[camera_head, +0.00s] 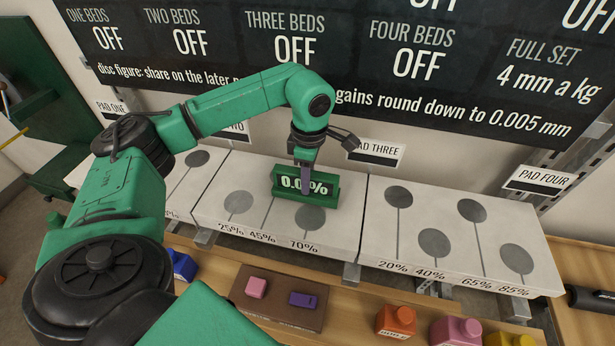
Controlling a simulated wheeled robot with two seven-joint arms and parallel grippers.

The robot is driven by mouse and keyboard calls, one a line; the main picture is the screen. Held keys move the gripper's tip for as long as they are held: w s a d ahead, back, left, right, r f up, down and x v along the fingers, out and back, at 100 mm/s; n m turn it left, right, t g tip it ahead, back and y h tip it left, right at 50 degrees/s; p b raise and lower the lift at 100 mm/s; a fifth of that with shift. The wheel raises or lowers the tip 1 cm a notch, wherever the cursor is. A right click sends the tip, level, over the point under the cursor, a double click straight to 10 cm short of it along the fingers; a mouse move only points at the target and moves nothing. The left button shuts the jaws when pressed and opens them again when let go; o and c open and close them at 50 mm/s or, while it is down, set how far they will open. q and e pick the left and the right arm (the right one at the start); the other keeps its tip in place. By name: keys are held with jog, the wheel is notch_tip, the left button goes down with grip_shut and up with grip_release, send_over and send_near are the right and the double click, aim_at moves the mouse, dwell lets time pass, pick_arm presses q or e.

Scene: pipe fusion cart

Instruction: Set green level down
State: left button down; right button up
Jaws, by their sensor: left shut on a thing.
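The green level (324,190) is a long green bar with a white "0.0%" readout on its face. It lies roughly level at the back of the white slab (225,222) marked 25%, 45% and 70%. My left gripper (304,178) points down from above and is shut on the middle of the level. The level is on or just above the slab; I cannot tell whether it touches. One grey disc (310,217) shows in front of it and another (238,202) to its left. The level hides part of the slab. My right gripper is out of view.
A second white slab (452,262) with several grey discs is to the right. A sign reading "PAD THREE" (378,153) stands behind. Orange (396,319) and pink (455,331) weights and a brown tray (280,313) are on the wooden shelf in front. A dark board (400,60) hangs behind.

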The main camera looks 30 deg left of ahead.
pick_arm(q)
jog(key=shift+w+f, duration=0.1)
jog(key=shift+f, duration=0.35)
jog(key=c, duration=0.7)
grip_release()
jog(key=shift+o, duration=0.5)
jog(key=shift+r, duration=0.1)
jog(key=shift+r, duration=0.1)
